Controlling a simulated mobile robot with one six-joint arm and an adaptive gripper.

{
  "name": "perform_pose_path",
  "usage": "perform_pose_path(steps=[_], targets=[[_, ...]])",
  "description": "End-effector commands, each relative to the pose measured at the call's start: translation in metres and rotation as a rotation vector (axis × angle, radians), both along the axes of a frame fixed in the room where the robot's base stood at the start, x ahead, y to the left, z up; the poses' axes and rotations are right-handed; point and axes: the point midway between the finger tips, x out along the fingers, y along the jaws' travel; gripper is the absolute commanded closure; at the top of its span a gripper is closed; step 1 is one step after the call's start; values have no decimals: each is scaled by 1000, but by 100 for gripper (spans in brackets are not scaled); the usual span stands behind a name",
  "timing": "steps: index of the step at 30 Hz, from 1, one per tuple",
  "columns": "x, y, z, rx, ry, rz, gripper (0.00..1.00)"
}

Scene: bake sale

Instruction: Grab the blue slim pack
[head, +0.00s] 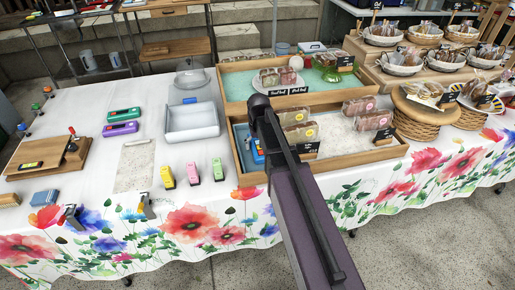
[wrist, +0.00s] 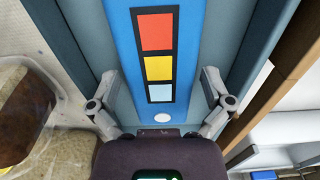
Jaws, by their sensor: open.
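A blue slim pack (wrist: 180,103) with red, yellow and light blue squares and a white dot fills the middle of the wrist view. In the head view a small part of a blue pack (head: 257,152) shows in the left compartment of the front wooden tray (head: 248,177); my arm hides the rest. My gripper (wrist: 158,76) is open, with one finger on each side of the pack. I cannot tell whether the fingers touch it. My gripper's fingers are hidden in the head view.
Wrapped baked goods (head: 299,133) lie in the tray right of my arm. A teal-lined tray (head: 237,84) stands behind. A grey bin (head: 192,121) and pink and yellow upright items (head: 193,173) stand to the left. Baskets (head: 430,122) crowd the right.

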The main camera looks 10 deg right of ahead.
Motion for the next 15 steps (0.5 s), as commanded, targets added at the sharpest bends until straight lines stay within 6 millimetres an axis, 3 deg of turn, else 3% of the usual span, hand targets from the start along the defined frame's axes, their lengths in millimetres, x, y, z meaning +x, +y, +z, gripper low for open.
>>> perform_pose_path(steps=[9, 15], targets=[[0, 0, 0, 0, 0, 0, 3], [0, 0, 0, 0, 0, 0, 62]])
